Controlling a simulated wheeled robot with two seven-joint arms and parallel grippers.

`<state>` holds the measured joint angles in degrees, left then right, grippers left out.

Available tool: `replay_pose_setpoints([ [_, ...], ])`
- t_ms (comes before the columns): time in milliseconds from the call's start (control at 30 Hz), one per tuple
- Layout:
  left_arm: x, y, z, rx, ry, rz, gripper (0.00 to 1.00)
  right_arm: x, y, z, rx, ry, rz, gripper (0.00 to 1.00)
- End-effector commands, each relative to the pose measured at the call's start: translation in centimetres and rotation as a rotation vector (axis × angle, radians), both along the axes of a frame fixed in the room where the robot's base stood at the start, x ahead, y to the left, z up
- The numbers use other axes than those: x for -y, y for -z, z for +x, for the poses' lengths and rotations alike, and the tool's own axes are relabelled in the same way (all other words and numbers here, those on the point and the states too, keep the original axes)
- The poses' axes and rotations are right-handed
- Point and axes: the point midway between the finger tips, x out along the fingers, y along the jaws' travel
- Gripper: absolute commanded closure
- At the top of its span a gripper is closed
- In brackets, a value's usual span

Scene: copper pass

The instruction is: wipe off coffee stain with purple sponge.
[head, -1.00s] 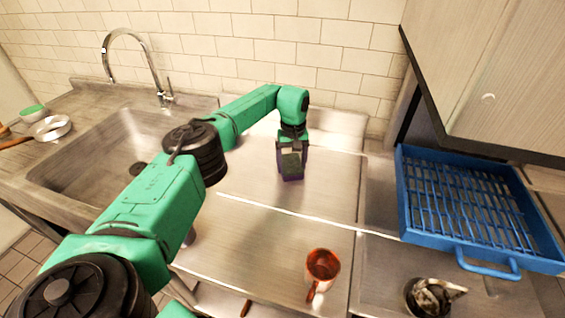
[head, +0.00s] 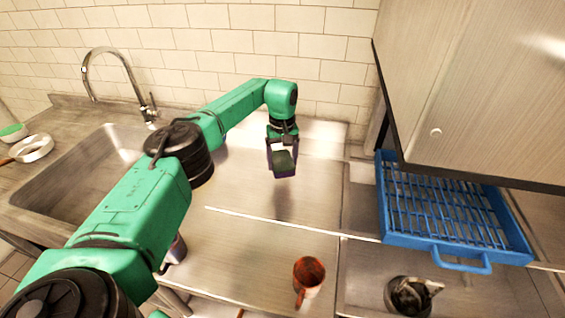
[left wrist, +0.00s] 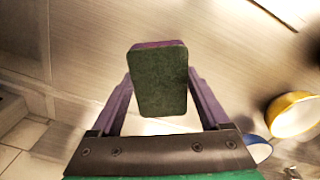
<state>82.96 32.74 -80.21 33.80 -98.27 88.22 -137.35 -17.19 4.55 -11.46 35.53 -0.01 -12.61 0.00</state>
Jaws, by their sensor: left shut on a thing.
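My left gripper (head: 282,150) is shut on the purple sponge (head: 284,162) and holds it above the steel counter (head: 240,185), with a dark reflection or shadow below it. In the left wrist view the sponge (left wrist: 160,82) shows its dark green face and a thin purple edge between the two purple fingers. I cannot make out a coffee stain on the counter in these views. My right gripper is not in view.
A reddish-brown cup (head: 309,275) stands near the counter's front, with a metal mug (head: 174,252) left of it. A blue rack (head: 384,225) and dark metal pitcher (head: 409,296) are on the right. A cabinet (head: 470,90) overhangs there; the sink (head: 75,185) is left.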

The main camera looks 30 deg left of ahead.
Motion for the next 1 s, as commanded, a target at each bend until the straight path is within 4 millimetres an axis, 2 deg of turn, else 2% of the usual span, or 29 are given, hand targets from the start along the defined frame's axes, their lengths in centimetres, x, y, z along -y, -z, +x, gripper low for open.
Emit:
replay_pose_setpoints([
  [267,0.0,-0.3,0.0,-0.001,-0.001,0.001,0.65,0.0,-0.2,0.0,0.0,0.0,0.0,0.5],
  [500,0.0,-3.0,0.0,-0.001,-0.001,0.0,0.65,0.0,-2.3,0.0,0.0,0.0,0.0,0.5],
  [1000,0.0,-2.9,0.0,-0.001,-0.001,0.001,0.65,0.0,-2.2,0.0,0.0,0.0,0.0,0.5],
])
